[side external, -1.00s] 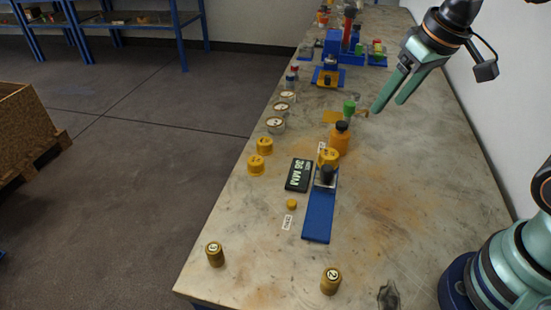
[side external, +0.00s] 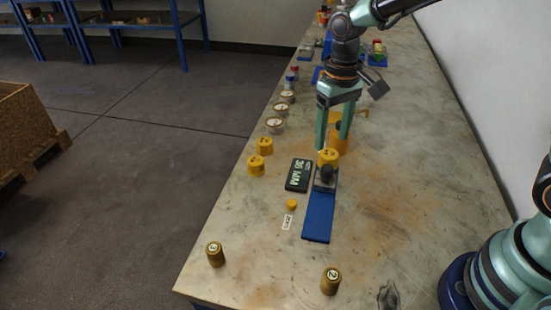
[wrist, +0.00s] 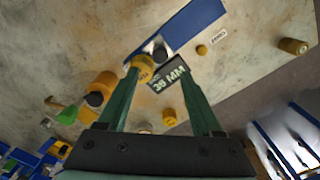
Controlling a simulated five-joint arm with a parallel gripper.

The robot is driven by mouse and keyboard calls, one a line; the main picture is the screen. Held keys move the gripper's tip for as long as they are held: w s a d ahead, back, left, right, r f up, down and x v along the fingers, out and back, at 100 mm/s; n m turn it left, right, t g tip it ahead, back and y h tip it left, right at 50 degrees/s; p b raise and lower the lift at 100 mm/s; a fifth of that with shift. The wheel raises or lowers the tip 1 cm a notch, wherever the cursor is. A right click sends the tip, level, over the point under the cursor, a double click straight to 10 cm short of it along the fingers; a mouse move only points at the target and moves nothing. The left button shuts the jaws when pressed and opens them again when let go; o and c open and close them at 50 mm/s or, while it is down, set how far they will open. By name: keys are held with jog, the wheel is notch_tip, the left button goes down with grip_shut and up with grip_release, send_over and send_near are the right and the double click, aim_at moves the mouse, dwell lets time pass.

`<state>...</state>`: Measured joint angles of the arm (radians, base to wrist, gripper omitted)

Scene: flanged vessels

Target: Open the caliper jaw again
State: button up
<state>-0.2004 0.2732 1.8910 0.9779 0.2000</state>
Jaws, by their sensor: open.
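The caliper has a blue base (side external: 319,215) lying lengthwise on the bench, with a dark knob-like part (side external: 326,174) at its far end. A yellow numbered piece (side external: 328,157) stands at that end, touching or very close to the dark part; I cannot tell which. A black display (side external: 298,175) with a reading in MM lies left of the caliper. My gripper (side external: 333,143) points down, open and empty, just above and behind the yellow piece. In the wrist view, the yellow piece (wrist: 143,67) shows near the left fingertip. The jaw gap is mostly hidden.
An orange bottle (side external: 338,145) stands close behind my fingers. Yellow caps (side external: 264,146) and white-topped round pieces (side external: 275,125) line the left edge. A small yellow button (side external: 292,204) sits left of the base. Two brass weights (side external: 331,281) stand in front.

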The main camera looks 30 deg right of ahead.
aim_at(327, 168)
notch_tip(327, 168, down, 9)
jog(key=shift+r, duration=0.1)
jog(key=shift+c, duration=0.4)
grip_shut()
dwell(1.3)
